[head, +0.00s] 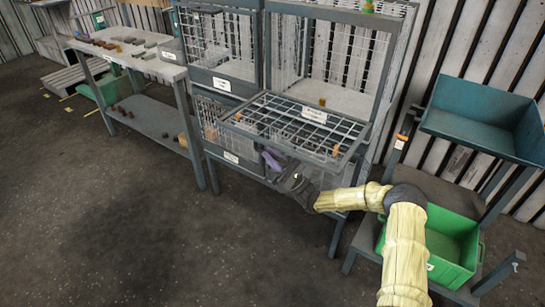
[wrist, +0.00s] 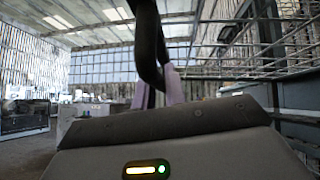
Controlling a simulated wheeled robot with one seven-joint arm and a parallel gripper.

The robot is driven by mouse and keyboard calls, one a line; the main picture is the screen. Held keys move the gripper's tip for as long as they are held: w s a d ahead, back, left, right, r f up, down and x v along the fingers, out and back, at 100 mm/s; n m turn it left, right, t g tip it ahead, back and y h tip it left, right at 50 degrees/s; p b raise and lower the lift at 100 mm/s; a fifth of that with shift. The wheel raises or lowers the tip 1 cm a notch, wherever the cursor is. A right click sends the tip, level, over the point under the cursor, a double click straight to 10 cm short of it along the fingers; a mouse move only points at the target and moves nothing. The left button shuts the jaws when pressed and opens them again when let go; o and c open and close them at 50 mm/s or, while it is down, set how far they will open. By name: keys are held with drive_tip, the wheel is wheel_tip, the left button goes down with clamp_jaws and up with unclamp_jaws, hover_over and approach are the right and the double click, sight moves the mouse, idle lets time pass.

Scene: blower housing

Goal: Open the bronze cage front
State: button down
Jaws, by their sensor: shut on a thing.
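A wire-mesh cage front (head: 290,122) with a grey frame and a white label sticks out toward me from the middle cage, swung far out of upright. The label is too small to read, so I cannot confirm it is the bronze one. My gripper (head: 272,160) is below its near edge, left of the middle. In the wrist view, the lilac fingers (wrist: 172,88) are shut on a dark looped piece (wrist: 150,55), which looks like the front's handle. The mesh also shows above and to the right in the wrist view (wrist: 250,62). The exact contact is partly hidden.
Another mesh cage (head: 217,45) stands to the left, with lower cages beneath. A grey bench (head: 135,55) with small parts stands further left. A green crate (head: 455,245) and a teal bin (head: 480,115) are at the right. The floor in front is clear.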

sight(272, 143)
wheel_tip(272, 143, up, 8)
drive_tip(key=m+t+h+p, duration=0.1)
drive_tip(key=m+t+p, duration=0.2)
drive_tip(key=p, duration=0.1)
drive_tip(key=m+t+h+p, duration=0.1)
drive_tip(key=m+t+p, duration=0.1)
drive_tip(key=m+p, duration=0.1)
drive_tip(key=shift+f+m+t+h+p, duration=0.15)
drive_tip(key=shift+m+t+h+p, duration=0.25)
drive_tip(key=shift+p, duration=0.05)
drive_tip(key=shift+w+d+r+m+t+h+p, duration=0.1)
drive_tip(key=shift+r+m+t+h+p, duration=0.55)
drive_tip(key=shift+m+p, duration=0.2)
drive_tip(key=c, duration=1.5)
unclamp_jaws()
drive_tip(key=shift+o, duration=0.2)
drive_tip(key=b+v, duration=0.3)
drive_tip(key=v, duration=1.4)
drive_tip(key=shift+f, duration=0.25)
